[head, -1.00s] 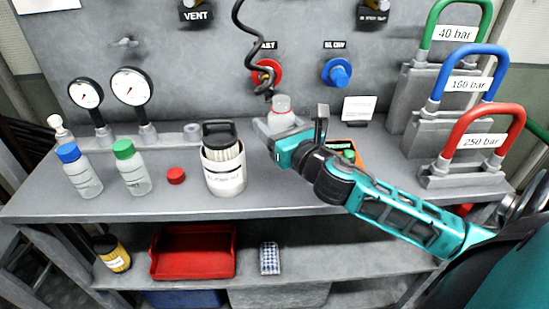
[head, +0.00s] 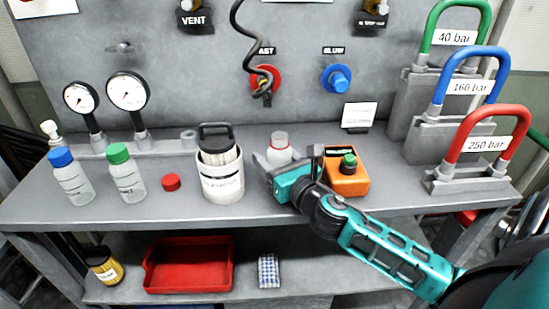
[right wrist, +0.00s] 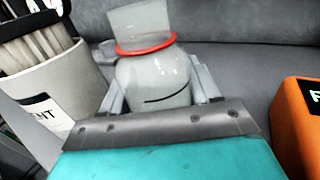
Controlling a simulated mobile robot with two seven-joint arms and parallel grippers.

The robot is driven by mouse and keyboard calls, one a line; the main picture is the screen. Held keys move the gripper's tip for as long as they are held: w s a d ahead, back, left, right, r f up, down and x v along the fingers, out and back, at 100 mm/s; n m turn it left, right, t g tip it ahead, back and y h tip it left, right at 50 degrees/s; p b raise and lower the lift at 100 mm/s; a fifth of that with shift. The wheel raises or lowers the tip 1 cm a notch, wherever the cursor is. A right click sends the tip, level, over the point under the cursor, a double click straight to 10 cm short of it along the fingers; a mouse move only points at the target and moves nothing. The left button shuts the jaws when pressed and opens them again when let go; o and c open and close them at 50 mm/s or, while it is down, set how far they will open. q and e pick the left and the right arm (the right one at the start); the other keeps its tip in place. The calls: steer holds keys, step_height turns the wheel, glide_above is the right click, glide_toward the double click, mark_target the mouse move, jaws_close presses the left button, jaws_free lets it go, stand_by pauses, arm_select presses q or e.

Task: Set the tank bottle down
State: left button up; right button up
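A clear bottle with a red neck ring (head: 279,150), apparently the tank bottle, is uncapped and upright at the back of the bench. My right gripper (head: 280,165) is around it from the front. In the right wrist view the bottle (right wrist: 152,75) sits between the two fingers, which press against its sides. Its base is hidden behind the gripper, so I cannot tell whether it touches the bench top (head: 100,212). A red cap (head: 171,182) lies on the bench to the left. My left gripper is out of view.
A white container of strips (head: 222,180) stands close left of my right gripper. An orange box with a green knob (head: 346,178) is close right. Blue-capped (head: 72,178) and green-capped (head: 126,174) bottles stand left. A black coiled hose (head: 250,60) hangs above.

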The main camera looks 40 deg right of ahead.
steer(key=o, duration=0.4)
steer(key=shift+o, duration=0.2)
steer(key=shift+r, duration=0.2)
